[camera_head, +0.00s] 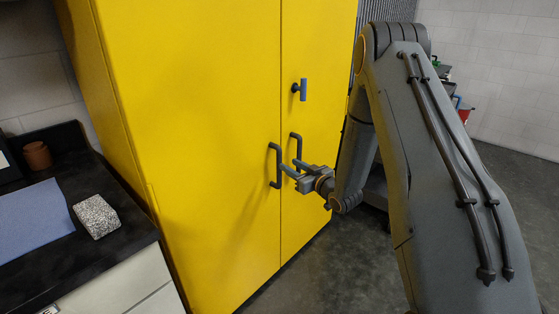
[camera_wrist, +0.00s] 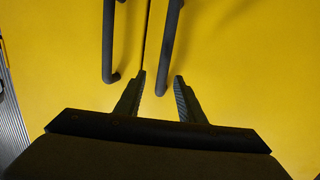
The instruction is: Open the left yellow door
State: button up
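The yellow cabinet's left door (camera_head: 205,130) is shut, level with the right door (camera_head: 312,130) along a thin seam. Each door has a dark vertical bar handle: the left door's handle (camera_head: 272,165) and the right door's handle (camera_head: 294,140) stand close beside the seam. My gripper (camera_head: 288,168) is at the left handle, level with its lower half. In the wrist view, two handles show, and my open gripper (camera_wrist: 160,78) has the lower end of one handle (camera_wrist: 168,60) between its fingertips. The fingers are apart; whether they touch the bar cannot be told.
A blue-grey latch (camera_head: 301,89) sits higher on the right door. At left, a black counter (camera_head: 70,262) holds a speckled block (camera_head: 96,216), a blue sheet (camera_head: 32,218) and a brown pot (camera_head: 37,155). Open floor (camera_head: 350,255) lies in front of the right door.

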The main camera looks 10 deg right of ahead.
jog(key=w+a+y, duration=0.1)
jog(key=w+a, duration=0.2)
jog(key=w, duration=0.4)
jog(key=shift+a+t+p, duration=0.25)
jog(key=shift+t+p, duration=0.15)
jog(key=shift+f, duration=0.1)
